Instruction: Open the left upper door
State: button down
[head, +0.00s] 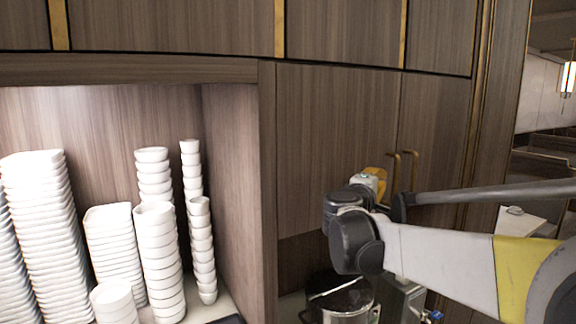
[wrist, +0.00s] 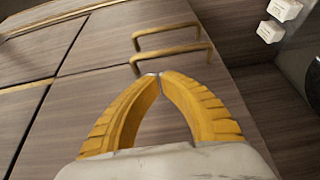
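The left upper door (head: 325,140) is a brown wood-grain panel, closed flush with the door to its right (head: 436,130). Its brass bar handle (head: 393,175) is at its right edge, beside the other door's handle (head: 413,170). My gripper (head: 376,180) is at the lower part of the left handle. In the wrist view its yellow fingers (wrist: 156,75) have their tips together, or nearly so, just beside one end of the nearer handle (wrist: 175,54). The farther handle (wrist: 165,30) runs parallel to it. I see no handle between the fingers; contact cannot be told.
An open shelf at left holds stacks of white bowls (head: 158,255) and dishes (head: 45,215). A dark metal pot (head: 342,300) stands below the doors. A vertical side panel (head: 235,180) separates shelf and doors. White sockets (wrist: 283,9) show in the wrist view.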

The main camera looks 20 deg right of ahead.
aim_at(392, 170)
jog(key=p+x, duration=0.2)
jog(key=x, duration=0.7)
jog(key=shift+f, duration=0.1)
jog(key=shift+s, duration=0.1)
